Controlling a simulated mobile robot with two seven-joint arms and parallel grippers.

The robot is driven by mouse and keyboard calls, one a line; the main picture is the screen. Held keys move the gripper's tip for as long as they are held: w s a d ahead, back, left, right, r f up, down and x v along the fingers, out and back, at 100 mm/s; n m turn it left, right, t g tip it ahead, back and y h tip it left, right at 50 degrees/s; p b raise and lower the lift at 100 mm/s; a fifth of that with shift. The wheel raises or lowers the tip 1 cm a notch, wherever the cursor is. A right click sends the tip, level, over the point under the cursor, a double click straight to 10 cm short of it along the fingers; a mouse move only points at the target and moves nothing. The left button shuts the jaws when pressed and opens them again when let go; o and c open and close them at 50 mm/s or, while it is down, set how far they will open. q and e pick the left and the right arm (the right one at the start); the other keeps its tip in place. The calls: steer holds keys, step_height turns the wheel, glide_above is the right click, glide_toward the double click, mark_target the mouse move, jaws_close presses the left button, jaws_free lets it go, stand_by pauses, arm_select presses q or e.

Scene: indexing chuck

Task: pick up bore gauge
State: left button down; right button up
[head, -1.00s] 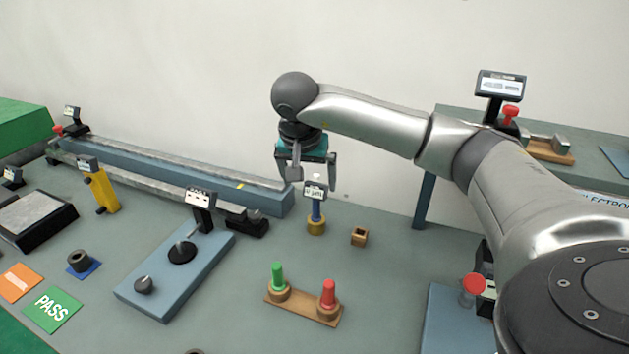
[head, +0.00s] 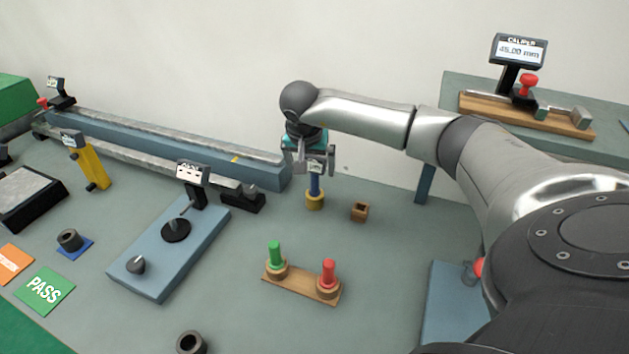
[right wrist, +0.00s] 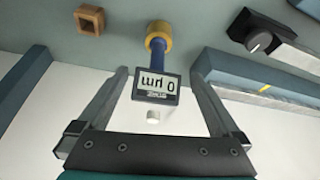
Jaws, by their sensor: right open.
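The bore gauge (head: 315,186) stands upright on the grey bench near the back wall. It has a blue stem, a brass-coloured base and a small display head. My right gripper (head: 311,172) is open around the upper part of the gauge, with its fingers on either side of the display. In the right wrist view, the gauge's display (right wrist: 156,85) sits between the two open fingers (right wrist: 160,95), with clear gaps on both sides. My left gripper is not in view.
A long blue rail fixture (head: 180,145) lies just left of the gauge. A small wooden square block (head: 360,211) stands to its right. A wooden stand (head: 302,284) with green and red plugs is in front. A caliper display (head: 519,50) stands on the raised shelf at right.

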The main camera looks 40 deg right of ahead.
mark_target(314, 175)
steer(key=x, duration=0.5)
steer(key=shift+s+d, duration=0.1)
steer(key=shift+r, duration=0.1)
jaws_close()
stand_by(0.6)
